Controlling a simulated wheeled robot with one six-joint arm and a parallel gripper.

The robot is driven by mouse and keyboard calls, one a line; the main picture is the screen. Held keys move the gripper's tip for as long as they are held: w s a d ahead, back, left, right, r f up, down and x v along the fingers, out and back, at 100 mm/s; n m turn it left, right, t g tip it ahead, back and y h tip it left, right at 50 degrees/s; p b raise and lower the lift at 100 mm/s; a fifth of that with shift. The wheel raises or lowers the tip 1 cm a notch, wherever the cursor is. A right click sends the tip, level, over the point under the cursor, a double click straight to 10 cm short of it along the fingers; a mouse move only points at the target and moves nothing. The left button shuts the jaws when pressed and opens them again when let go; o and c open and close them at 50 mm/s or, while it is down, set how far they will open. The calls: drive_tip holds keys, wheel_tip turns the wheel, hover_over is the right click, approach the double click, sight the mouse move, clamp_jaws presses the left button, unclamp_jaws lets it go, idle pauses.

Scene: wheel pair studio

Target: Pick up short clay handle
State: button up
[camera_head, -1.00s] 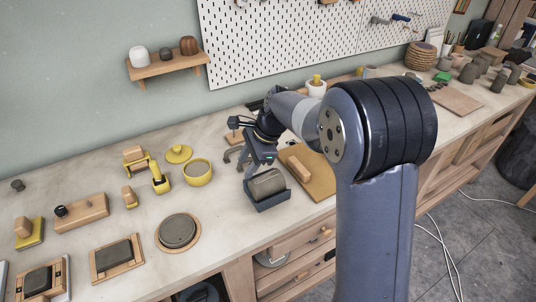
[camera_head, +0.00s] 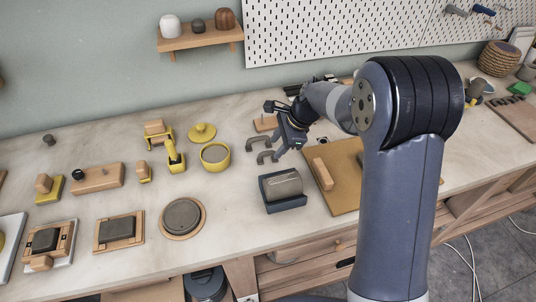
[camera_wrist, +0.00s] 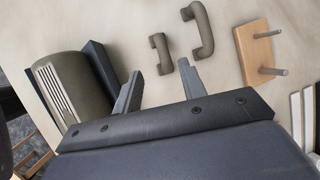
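The short clay handle (camera_wrist: 161,53) is a small grey-brown arch lying on the bench. In the wrist view it lies just beyond the gap between my fingertips, apart from both. In the head view it is the lower of two handles (camera_head: 266,156), just above the tray. The longer clay handle (camera_wrist: 198,30) lies beside it, to the right in the wrist view. My gripper (camera_wrist: 160,72) is open and empty, its two grey fingers spread. In the head view my gripper (camera_head: 283,151) hangs just right of the handles.
A dark tray (camera_head: 286,208) holding a clay block stands close below the handles. A wooden block with two pegs (camera_wrist: 258,50) stands near the longer handle. A board (camera_head: 346,190) lies to the right, and a yellow bowl (camera_head: 215,156) to the left.

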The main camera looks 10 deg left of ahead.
sight(269, 152)
drive_tip(key=x, duration=0.1)
drive_tip(key=p+x, duration=0.1)
drive_tip(key=x, duration=0.3)
drive_tip(key=shift+w+a+r, duration=0.15)
drive_tip(key=shift+w+a, duration=0.1)
clamp_jaws()
